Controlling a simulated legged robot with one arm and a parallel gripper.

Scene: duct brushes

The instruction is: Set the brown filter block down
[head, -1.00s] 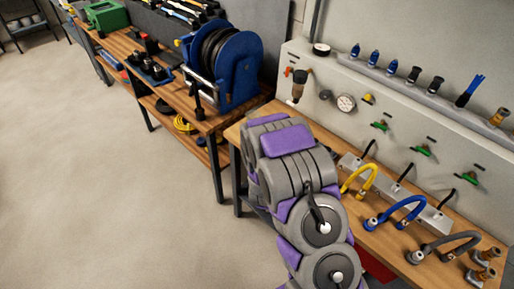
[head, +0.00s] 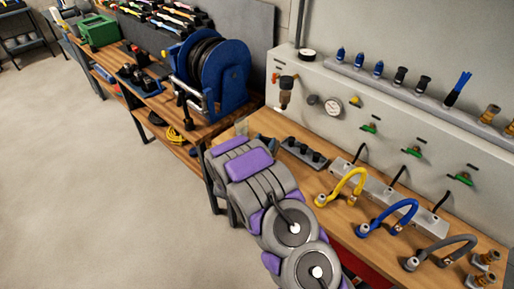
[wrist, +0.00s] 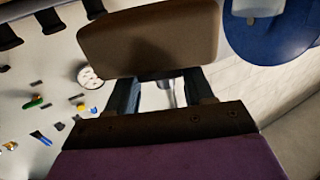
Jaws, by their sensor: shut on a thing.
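The brown filter block (wrist: 148,38) fills the upper middle of the wrist view, a rounded brown slab. My gripper (wrist: 165,84) is shut on it, with a dark finger at either side below the block. The block hides most of the fingertips. In the head view my grey and purple arm reaches over the near edge of the wooden workbench (head: 345,212); I cannot make out the gripper or the block there.
On the workbench stand a rack with black pieces (head: 303,152) and yellow (head: 342,187), blue (head: 388,217) and grey (head: 440,252) hoses. A grey panel with a gauge (head: 332,106) rises behind. A blue hose reel (head: 222,75) stands left. Open floor (head: 80,190) lies left.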

